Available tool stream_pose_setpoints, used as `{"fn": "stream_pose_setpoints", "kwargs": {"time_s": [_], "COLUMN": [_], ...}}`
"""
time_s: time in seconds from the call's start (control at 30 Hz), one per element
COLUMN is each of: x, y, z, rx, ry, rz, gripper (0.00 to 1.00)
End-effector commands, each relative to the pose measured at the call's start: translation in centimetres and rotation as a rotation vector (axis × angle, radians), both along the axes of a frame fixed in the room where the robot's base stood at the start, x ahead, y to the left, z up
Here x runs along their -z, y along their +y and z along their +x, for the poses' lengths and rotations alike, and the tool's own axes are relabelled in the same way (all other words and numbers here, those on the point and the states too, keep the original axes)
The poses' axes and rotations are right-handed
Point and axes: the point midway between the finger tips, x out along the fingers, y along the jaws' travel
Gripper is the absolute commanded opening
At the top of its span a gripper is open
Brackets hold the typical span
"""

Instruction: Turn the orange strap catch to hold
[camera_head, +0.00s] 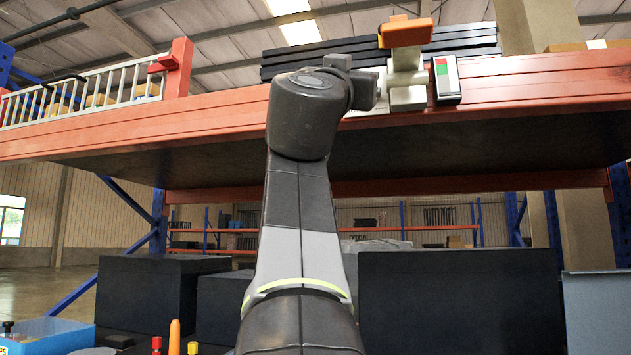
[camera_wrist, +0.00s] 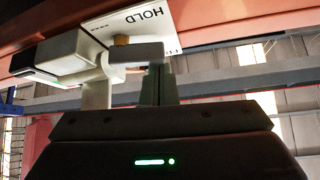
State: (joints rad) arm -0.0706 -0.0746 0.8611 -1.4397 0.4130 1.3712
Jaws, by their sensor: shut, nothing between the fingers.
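The orange strap catch (camera_head: 405,32) sits on top of a pale grey mount (camera_head: 407,88) on the orange shelf beam in the head view. Its orange handle lies roughly level across the mount. In the wrist view a white plate (camera_wrist: 145,22) marked HOLD shows behind pale grey parts (camera_wrist: 75,50), with a small tan piece at its lower edge. My gripper (camera_wrist: 158,85) is shut with nothing between its fingers, close to these parts; I cannot tell whether it touches them. In the head view my arm hides the fingers, just left of the mount.
A small red and green marked box (camera_head: 446,79) stands right of the mount. Long dark bars (camera_head: 300,62) lie behind on the shelf. The orange beam (camera_head: 540,85) runs across the view. Black boxes (camera_head: 460,300) stand below, and a white rail (camera_head: 80,95) is at the left.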

Motion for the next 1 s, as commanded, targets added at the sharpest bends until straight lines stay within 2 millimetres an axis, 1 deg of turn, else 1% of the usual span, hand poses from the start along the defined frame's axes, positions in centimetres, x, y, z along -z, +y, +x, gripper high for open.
{"fn": "stream_pose_setpoints", "kwargs": {"time_s": [0.03,0.23,1.0], "x": [0.38,0.68,0.94], "y": [-0.03,0.13,0.19], "z": [-0.01,0.06,0.12], "rx": [0.001,-0.001,0.0], "ry": [0.007,0.035,0.035], "rz": [-0.028,-0.122,-0.116], "gripper": [0.0,0.0,0.0]}}
